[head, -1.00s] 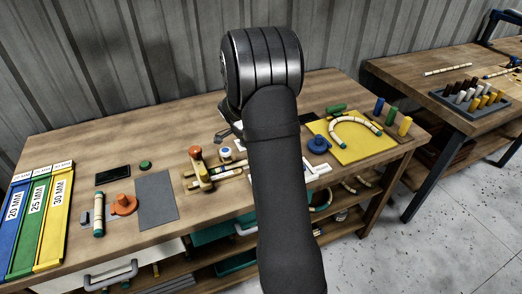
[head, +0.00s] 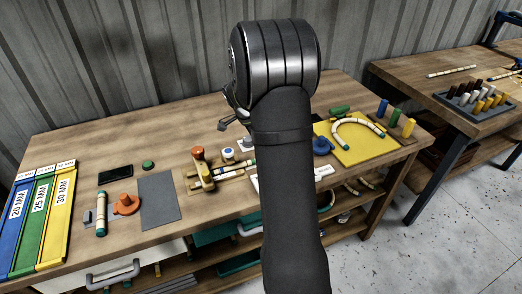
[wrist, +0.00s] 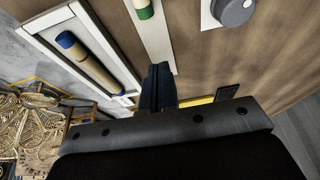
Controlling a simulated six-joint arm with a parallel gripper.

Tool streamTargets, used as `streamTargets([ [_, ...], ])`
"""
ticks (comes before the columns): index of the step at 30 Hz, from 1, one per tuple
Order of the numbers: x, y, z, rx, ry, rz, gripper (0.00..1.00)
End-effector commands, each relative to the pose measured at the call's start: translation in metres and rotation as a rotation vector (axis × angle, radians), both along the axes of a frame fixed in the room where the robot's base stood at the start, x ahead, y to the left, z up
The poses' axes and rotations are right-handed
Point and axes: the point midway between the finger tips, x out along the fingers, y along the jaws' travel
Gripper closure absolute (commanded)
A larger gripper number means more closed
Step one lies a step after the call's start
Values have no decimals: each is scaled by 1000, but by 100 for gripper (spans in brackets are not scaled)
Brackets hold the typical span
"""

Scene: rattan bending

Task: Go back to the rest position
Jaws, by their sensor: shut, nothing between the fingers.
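My gripper shows in the wrist view (wrist: 160,85), with its dark fingers together and nothing between them. In the head view only a small part of the gripper (head: 232,118) shows, left of my dark arm and above the workbench (head: 110,150); the arm hides the rest. In the wrist view a rattan piece with a blue end (wrist: 85,60) lies in a white-framed tray (wrist: 40,30). A green-banded piece (wrist: 145,10) lies on a pale strip beside it. The fingers appear apart from both.
On the bench, a yellow board (head: 370,150) carries a curved rattan piece (head: 345,122). A wooden jig (head: 200,165), a grey mat (head: 160,198), an orange clamp (head: 126,205) and colored trays (head: 55,215) lie to the left. A second table (head: 440,85) stands at right. A corrugated wall is behind.

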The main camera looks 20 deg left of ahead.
Motion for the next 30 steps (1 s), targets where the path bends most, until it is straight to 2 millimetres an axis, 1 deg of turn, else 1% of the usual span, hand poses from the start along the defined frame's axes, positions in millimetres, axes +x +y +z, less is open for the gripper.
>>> streamTargets([
  [1, -2, 4, 11, 3, -4, 2, 100],
  [3, -5, 6, 22, 2, -4, 3, 100],
  [6, -8, 9, 33, 0, -2, 3, 100],
  [9, -10, 10, 40, -1, -1, 2, 100],
  [12, -11, 11, 43, -1, 0, 1, 100],
  [23, -10, 10, 40, -2, 0, 1, 100],
  [26, -8, 8, 32, -2, 2, 0, 100],
  [30, -3, 2, 11, -3, 3, -1, 100],
])
